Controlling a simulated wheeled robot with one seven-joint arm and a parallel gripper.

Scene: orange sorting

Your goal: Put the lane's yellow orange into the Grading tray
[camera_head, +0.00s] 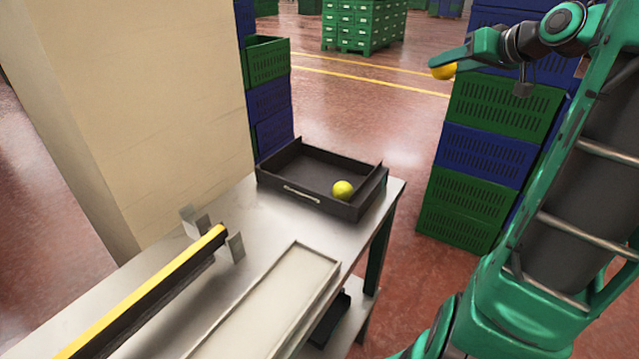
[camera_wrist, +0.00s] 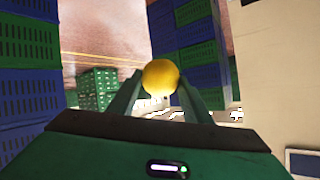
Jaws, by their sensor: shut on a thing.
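My gripper (camera_wrist: 161,100) is shut on a yellow orange (camera_wrist: 160,76), which shows between the two fingertips in the wrist view. In the head view my gripper (camera_head: 450,64) is raised at the upper right, in front of stacked crates, and the orange (camera_head: 444,71) shows at its tip. A black tray (camera_head: 290,187) with a label holder on its front stands at the far end of the metal table. A yellow-green orange (camera_head: 343,190) lies in that tray near its right side. I cannot read which tray is the Grading tray.
A yellow-and-black lane (camera_head: 150,298) runs along the metal table (camera_head: 225,262). A shallow pale tray (camera_head: 275,300) lies right of it. Green and blue crate stacks (camera_head: 487,150) stand at the right and others (camera_head: 268,100) behind the table. A beige pillar (camera_head: 140,110) stands at the left.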

